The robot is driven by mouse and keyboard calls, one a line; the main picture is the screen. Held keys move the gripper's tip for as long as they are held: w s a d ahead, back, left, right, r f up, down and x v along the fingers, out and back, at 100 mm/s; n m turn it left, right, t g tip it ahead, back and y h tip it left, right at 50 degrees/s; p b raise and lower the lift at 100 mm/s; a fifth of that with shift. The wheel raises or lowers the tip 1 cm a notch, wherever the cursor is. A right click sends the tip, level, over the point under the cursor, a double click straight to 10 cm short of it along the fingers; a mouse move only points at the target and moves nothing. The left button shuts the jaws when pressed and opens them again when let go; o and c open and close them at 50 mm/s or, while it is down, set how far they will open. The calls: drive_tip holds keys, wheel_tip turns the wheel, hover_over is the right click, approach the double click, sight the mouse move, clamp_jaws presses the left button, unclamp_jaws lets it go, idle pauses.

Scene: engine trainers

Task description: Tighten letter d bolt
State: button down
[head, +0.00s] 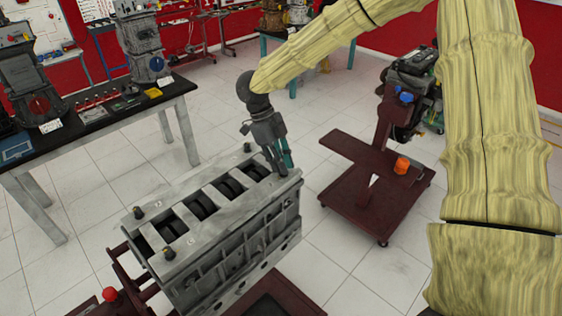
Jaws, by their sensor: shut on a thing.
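The grey engine block (235,236) stands at the lower middle on a dark red stand. Dark bolts stand on its top at the near left corner (169,253), the left corner (138,212) and the far corner (247,147). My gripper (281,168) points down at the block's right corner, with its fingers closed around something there. The fingers hide that spot, where a bolt would match the other corners. Small letter marks on the block's top are too small to read surely.
A dark red wheeled stand (372,158) carries another engine (412,90) at the right. A workbench (125,112) with equipment stands at the left. Tiled floor is clear between bench and block.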

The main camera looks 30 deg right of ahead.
drive_tip(key=m+y, duration=0.1)
drive_tip(key=m, duration=0.3)
drive_tip(key=shift+w+d+m+y, duration=0.2)
drive_tip(key=shift+m+y, duration=0.1)
drive_tip(key=shift+y, duration=0.1)
drive_tip(key=m+y, duration=0.1)
drive_tip(key=m, duration=0.1)
drive_tip(key=m+y, duration=0.1)
drive_tip(key=m, duration=0.2)
drive_tip(key=shift+s+d+r+m, duration=0.1)
drive_tip(key=shift+d+m, duration=0.1)
drive_tip(key=shift+m, duration=0.1)
drive_tip(key=m, duration=0.2)
drive_tip(key=m+y, duration=0.1)
drive_tip(key=m, duration=0.1)
drive_tip(key=shift+s+d+t+y, duration=0.1)
drive_tip(key=shift+d+t+y, duration=0.05)
drive_tip(key=shift+t+y, duration=0.2)
drive_tip(key=m+t, duration=0.1)
drive_tip(key=m, duration=0.1)
drive_tip(key=m+y, duration=0.1)
drive_tip(key=m, duration=0.2)
drive_tip(key=shift+s+d+t, duration=0.1)
drive_tip(key=shift+s+t, duration=0.1)
drive_tip(key=shift+t, duration=0.15)
drive_tip(key=shift+m, duration=0.5)
drive_tip(key=c, duration=1.4)
unclamp_jaws()
drive_tip(key=shift+d, duration=0.1)
